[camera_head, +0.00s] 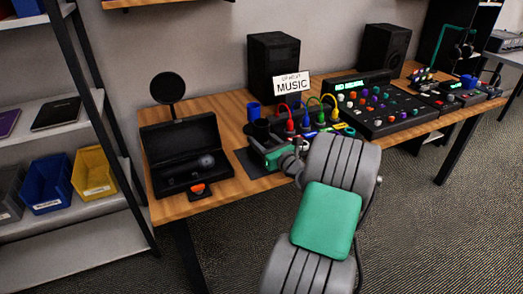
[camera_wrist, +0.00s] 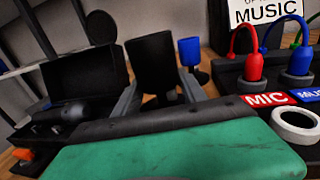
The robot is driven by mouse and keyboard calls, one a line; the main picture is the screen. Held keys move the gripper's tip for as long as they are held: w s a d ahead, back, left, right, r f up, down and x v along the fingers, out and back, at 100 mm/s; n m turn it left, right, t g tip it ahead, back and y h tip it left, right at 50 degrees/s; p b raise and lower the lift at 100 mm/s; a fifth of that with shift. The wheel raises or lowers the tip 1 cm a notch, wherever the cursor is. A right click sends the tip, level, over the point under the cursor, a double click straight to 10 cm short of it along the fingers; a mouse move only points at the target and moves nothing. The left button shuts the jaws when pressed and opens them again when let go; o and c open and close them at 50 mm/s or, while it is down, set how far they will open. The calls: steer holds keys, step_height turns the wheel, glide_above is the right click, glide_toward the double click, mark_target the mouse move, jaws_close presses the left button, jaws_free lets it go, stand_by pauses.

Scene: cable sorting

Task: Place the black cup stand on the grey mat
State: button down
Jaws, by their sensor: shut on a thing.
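The black cup stand (camera_wrist: 152,60) is upright between the two grey fingers of my gripper (camera_wrist: 160,98) in the wrist view. In the head view the stand (camera_head: 261,129) shows just beyond my gripper (camera_head: 264,143), which is shut on it. The dark grey mat (camera_head: 252,166) lies on the wooden table, partly hidden under my gripper. The stand is at the mat's far side; I cannot tell whether its base touches anything.
A blue cup (camera_head: 253,111) stands just behind the stand. An open black case (camera_head: 182,140) is to the left. A box with coloured cables (camera_head: 305,128) and a mixer (camera_head: 375,107) are to the right. A speaker (camera_head: 273,65) stands behind.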

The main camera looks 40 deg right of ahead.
steer(key=shift+f+b, duration=0.45)
steer(key=shift+f, duration=0.9)
steer(key=shift+f, duration=0.2)
steer(key=c, duration=0.6)
jaws_free()
steer(key=shift+c, duration=0.2)
